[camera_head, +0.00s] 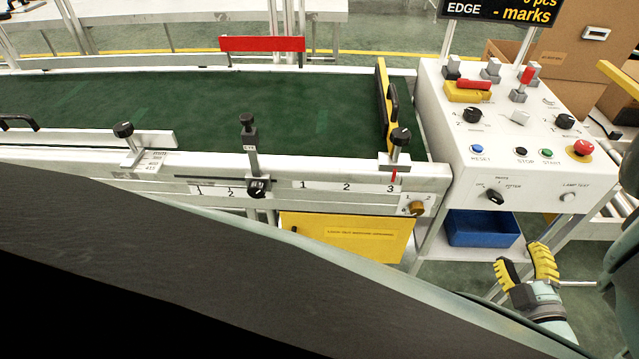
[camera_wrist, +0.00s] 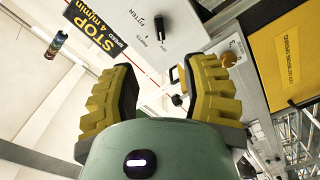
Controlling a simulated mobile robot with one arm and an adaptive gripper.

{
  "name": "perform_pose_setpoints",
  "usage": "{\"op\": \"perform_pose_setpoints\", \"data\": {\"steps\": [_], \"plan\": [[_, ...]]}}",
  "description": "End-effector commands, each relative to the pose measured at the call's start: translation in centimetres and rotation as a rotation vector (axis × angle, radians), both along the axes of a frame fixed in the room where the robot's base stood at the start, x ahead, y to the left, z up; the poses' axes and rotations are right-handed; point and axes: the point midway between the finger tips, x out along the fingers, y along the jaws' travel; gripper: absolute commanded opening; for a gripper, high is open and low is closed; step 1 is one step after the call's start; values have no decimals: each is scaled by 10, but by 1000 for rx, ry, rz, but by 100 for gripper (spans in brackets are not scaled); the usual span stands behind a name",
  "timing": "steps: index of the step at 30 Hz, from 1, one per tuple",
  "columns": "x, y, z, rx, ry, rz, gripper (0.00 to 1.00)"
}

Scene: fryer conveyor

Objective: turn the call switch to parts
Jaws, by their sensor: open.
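The call switch (camera_head: 495,196) is a small black rotary knob on the front face of the white control panel (camera_head: 457,160). Small labels around it seem to read OFF, PARTS and FITTER; its handle lies slanted, seemingly toward the upper-left label, but this is too small to be sure. The switch also shows as a black knob beside its labels in the wrist view (camera_wrist: 159,26). My gripper (camera_head: 524,265), with yellow ribbed fingers, is open and empty, below and right of the switch, apart from it. In the wrist view its fingers (camera_wrist: 165,82) stand wide apart.
Nearby on the panel are a lamp test button (camera_head: 567,197), a red emergency stop (camera_head: 583,148) and a blue reset button (camera_head: 477,149). A blue bin (camera_head: 482,229) sits below. An orange knob (camera_head: 417,208) is on the conveyor frame. Cardboard boxes (camera_head: 580,45) stand behind right.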

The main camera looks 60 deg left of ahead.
Motion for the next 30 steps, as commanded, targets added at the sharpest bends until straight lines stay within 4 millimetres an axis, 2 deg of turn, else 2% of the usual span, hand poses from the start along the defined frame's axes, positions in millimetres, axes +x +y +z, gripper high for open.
{"op": "perform_pose_setpoints", "data": {"steps": [21,30], "plan": [[73,93,0,5,-5,0,46],[85,109,0,4,-2,-1,46]]}}
